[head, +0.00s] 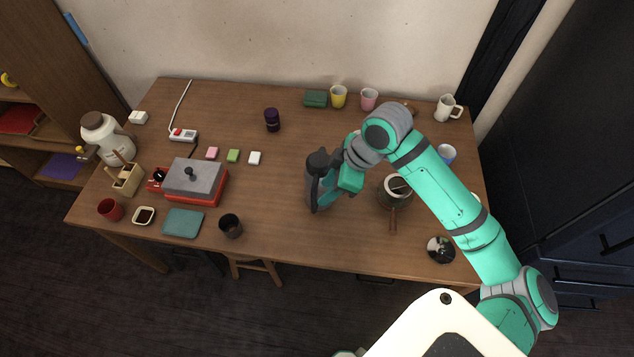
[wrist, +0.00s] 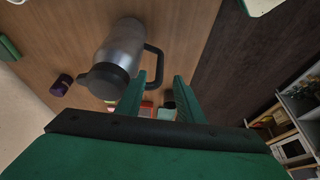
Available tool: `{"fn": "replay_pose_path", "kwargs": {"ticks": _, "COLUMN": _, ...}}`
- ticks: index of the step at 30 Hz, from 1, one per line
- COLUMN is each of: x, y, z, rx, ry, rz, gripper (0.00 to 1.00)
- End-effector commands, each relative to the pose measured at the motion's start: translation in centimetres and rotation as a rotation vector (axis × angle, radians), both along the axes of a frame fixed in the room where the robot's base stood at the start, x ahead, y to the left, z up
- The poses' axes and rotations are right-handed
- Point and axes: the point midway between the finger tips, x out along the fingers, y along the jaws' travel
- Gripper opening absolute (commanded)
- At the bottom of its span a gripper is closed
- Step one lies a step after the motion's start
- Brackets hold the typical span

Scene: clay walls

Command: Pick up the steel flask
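The steel flask (wrist: 122,48) has a brushed silver body, a dark lid and a dark side handle (wrist: 157,62). In the head view the flask (head: 311,190) stands upright on the middle of the table, partly hidden by my gripper (head: 329,190). Nothing is held.
A dark pot (head: 396,190) with a handle stands right of the flask, under my arm. A dark cup (head: 231,226), a purple jar (head: 272,120) and a red-grey appliance (head: 196,182) are to the left. Table (head: 270,205) left and front of the flask is mostly clear.

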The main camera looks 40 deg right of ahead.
Motion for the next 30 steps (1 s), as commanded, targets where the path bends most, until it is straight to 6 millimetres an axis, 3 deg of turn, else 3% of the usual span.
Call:
{"fn": "replay_pose_path", "kwargs": {"ticks": 6, "x": 1.2, "y": 1.1, "z": -2.9, "rx": 0.002, "ry": -0.001, "rz": 0.006, "gripper": 0.34}}
{"fn": "replay_pose_path", "kwargs": {"ticks": 14, "x": 1.8, "y": 1.7, "z": -4.6, "rx": 0.001, "ry": 0.0, "rz": 0.008, "gripper": 0.34}}
{"fn": "replay_pose_path", "kwargs": {"ticks": 21, "x": 2.8, "y": 2.4, "z": -7.8, "rx": 0.002, "ry": 0.0, "rz": 0.006, "gripper": 0.34}}
{"fn": "replay_pose_path", "kwargs": {"ticks": 30, "x": 3.0, "y": 2.6, "z": -8.7, "rx": -0.001, "ry": -0.001, "rz": 0.006, "gripper": 0.34}}
